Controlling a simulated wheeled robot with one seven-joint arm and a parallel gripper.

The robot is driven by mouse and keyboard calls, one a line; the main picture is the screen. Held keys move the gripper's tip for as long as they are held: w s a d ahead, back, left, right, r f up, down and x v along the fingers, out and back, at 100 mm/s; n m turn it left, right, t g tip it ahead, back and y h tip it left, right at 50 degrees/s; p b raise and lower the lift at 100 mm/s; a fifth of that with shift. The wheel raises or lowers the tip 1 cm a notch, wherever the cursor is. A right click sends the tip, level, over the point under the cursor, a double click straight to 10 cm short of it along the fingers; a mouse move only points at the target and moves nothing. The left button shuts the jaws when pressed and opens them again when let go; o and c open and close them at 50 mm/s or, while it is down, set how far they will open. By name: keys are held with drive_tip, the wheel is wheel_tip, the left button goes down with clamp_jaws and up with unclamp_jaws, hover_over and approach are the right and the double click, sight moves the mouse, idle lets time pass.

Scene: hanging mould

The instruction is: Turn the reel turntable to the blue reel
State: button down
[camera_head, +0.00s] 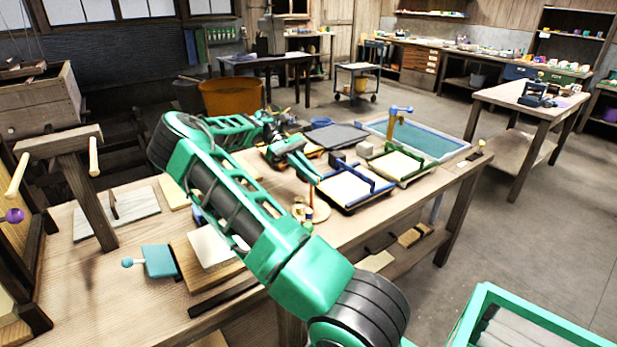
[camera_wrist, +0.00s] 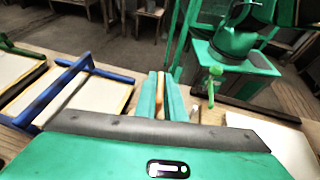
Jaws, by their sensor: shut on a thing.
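I cannot make out a blue reel. My gripper (camera_head: 314,178) reaches down over the table just behind the disc. In the wrist view its two green fingers (camera_wrist: 163,96) are closed on a slim tan wooden piece (camera_wrist: 160,96). My gripper's body hides the lower part of that view.
Blue-framed (camera_head: 347,188) and green-framed (camera_head: 400,165) trays with pale sheets lie right of my gripper. A teal block with a ball knob (camera_head: 160,262) lies front left. A side table (camera_head: 530,98) stands right, across open floor.

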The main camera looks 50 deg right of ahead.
drive_tip(key=shift+w+m+t+y, duration=0.1)
drive_tip(key=shift+m+t+y, duration=0.2)
drive_tip(key=shift+m+y, duration=0.75)
drive_tip(key=c, duration=1.8)
unclamp_jaws()
drive_tip(key=shift+c, duration=0.2)
